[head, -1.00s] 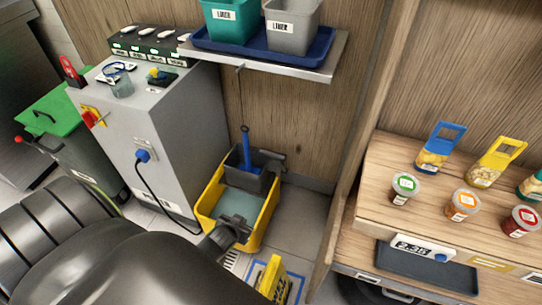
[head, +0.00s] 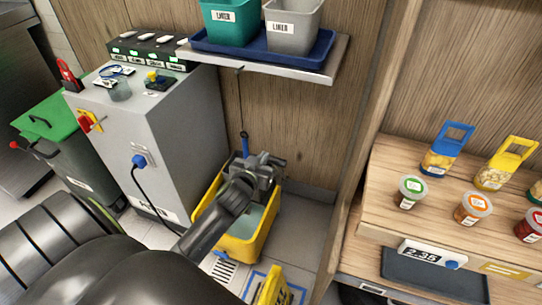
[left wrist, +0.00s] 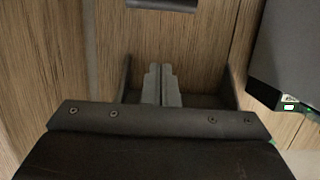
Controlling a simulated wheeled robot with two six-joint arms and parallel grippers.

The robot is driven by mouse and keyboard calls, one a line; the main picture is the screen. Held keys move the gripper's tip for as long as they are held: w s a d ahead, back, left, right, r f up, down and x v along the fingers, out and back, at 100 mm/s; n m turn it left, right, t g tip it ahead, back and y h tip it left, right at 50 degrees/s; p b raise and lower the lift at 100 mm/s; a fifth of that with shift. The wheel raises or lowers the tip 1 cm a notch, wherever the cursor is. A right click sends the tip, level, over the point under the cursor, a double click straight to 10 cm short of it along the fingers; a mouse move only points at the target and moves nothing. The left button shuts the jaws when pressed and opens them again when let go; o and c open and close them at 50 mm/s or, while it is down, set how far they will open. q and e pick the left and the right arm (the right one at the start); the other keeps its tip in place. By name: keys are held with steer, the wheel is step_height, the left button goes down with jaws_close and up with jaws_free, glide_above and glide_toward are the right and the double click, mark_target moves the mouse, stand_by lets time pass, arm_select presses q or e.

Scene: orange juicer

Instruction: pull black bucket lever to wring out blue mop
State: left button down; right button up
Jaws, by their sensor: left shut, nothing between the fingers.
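The yellow bucket (head: 240,250) stands on the floor against the wood wall, its middle hidden by my left arm. My left gripper (head: 264,168) is over the back of the bucket, in front of the black wringer. In the left wrist view its fingers (left wrist: 161,84) are shut together and empty. The black lever is hard to tell from the gripper in the head view. A dark bar shows at the left wrist view's top edge; I cannot tell if it is the lever.
A grey cabinet (head: 170,150) with a plugged cable stands left of the bucket. A shelf with a blue tray (head: 262,55) hangs above it. A wooden counter (head: 400,165) with jars is on the right. A yellow floor sign (head: 270,288) stands in front.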

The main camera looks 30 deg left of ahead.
arm_select(q)
glide_above(271, 160)
steer(key=w, duration=0.2)
steer(key=shift+a+f+b, duration=0.25)
steer(key=shift+f+b, duration=0.2)
steer(key=shift+f, duration=0.75)
steer(key=f, duration=0.1)
steer(key=s+f, duration=0.1)
steer(key=shift+s+d+f, duration=0.15)
steer(key=shift+f, duration=0.2)
steer(key=shift+s+f, duration=0.3)
steer(key=shift+f, duration=0.05)
steer(key=shift+d+f+b, duration=0.1)
steer(key=shift+f+b, duration=0.05)
steer(key=shift+b, duration=0.45)
